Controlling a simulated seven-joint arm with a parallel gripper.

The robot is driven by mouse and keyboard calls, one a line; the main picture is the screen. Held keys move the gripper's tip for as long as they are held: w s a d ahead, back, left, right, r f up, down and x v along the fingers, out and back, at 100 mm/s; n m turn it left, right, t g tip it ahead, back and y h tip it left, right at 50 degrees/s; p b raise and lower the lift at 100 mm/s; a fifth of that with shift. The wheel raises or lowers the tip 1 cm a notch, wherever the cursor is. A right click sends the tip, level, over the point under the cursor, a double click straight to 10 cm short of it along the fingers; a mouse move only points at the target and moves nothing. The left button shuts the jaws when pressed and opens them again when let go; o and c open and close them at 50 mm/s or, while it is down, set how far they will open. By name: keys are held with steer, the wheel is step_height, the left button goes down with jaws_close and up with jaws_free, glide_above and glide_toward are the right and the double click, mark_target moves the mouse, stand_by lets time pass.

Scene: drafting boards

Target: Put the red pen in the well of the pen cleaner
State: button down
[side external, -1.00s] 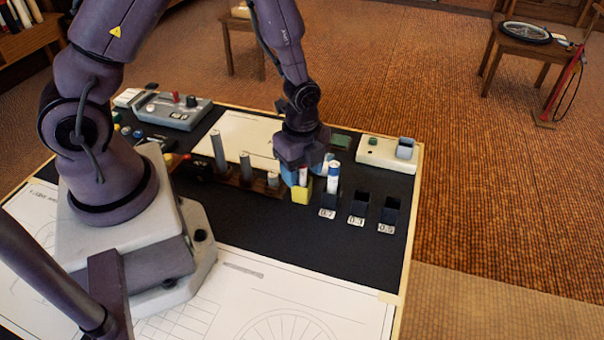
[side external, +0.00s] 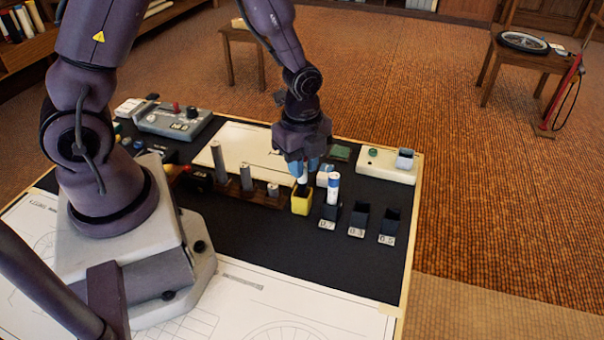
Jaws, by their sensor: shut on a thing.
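My gripper (side external: 304,168), with blue fingertips, is shut on a slim pen (side external: 302,180) just above the yellow cup (side external: 301,203). The pen is upright, with a white barrel and a dark lower end at the cup's mouth; whether its tip is still inside I cannot tell. Its upper part is hidden by the fingers, and its red colour is hardly visible now. A white block (side external: 376,164) at the back right has a green button and a grey-blue, box-like well (side external: 405,158). It looks like the pen cleaner and stands to the right of my gripper.
A white, blue-topped pen (side external: 333,188) stands in the black 0.7 holder (side external: 329,217), close right of the yellow cup. Two more black holders (side external: 358,220) (side external: 388,226) look empty. A wooden rack (side external: 247,194) with grey cylinders stands left. A grey device (side external: 172,120) is back left.

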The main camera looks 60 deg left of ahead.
step_height(320, 180, up, 4)
steer(key=shift+r, duration=0.4)
steer(key=shift+s+d, duration=0.1)
steer(key=shift+s, duration=0.05)
steer(key=shift+d+f, duration=0.15)
steer(key=shift+f, duration=0.2)
steer(key=w, duration=0.8)
steer(key=w+f, duration=0.1)
steer(key=w, duration=1.5)
steer(key=shift+d+f, duration=0.3)
steer(key=shift+d, duration=0.1)
step_height(320, 180, up, 4)
steer(key=w, duration=0.3)
steer(key=shift+s+a+f, duration=0.1)
steer(key=shift+s+f, duration=0.05)
steer(key=shift+f, duration=0.6)
steer(key=shift+s+a+f, duration=0.1)
steer(key=shift+s+f, duration=0.1)
steer(key=shift+f, duration=0.5)
steer(key=shift+s+a+f, duration=0.1)
steer(key=shift+s+f, duration=0.05)
steer(key=shift+f, duration=0.6)
